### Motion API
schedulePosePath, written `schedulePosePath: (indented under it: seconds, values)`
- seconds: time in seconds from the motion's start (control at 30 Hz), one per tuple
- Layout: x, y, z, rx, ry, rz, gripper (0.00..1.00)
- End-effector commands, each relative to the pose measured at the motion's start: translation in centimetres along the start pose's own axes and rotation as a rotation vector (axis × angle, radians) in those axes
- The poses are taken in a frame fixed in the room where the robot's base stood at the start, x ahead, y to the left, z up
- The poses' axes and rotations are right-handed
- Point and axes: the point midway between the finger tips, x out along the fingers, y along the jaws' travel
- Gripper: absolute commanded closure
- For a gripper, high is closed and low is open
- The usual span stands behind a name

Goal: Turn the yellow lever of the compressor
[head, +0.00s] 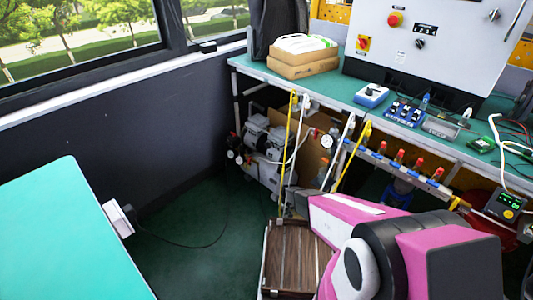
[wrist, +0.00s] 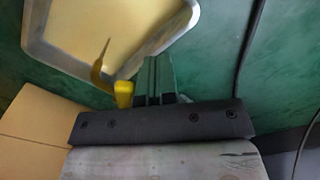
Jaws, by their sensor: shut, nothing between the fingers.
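The compressor (head: 265,143), white and grey with black parts, stands on the floor under the bench in the head view. I cannot make out its lever there. In the wrist view a small yellow piece (wrist: 123,93), which looks like the lever, sits just left of my gripper (wrist: 155,76). It is beside the fingers, not between them; I cannot tell whether they touch. A thin curved brownish-yellow strip (wrist: 102,68) rises above it. My gripper's dark fingers are shut together and empty. In the head view my pink arm reaches toward the compressor and the fingertips cannot be made out.
The bench (head: 335,92) carries boxes (head: 303,60) and a control cabinet (head: 420,50). A brown slatted box (head: 290,255) stands below. A teal table (head: 65,235) is at left; green floor lies between.

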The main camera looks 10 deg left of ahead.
Motion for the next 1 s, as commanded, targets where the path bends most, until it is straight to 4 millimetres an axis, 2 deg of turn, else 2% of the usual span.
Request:
schedulePosePath:
  seconds: [0.5,1.0]
  values:
    - [-3.1,0.8,0.7,0.000,0.001,0.001,1.00]
    - [-3.1,1.2,0.8,0.000,0.001,0.001,1.00]
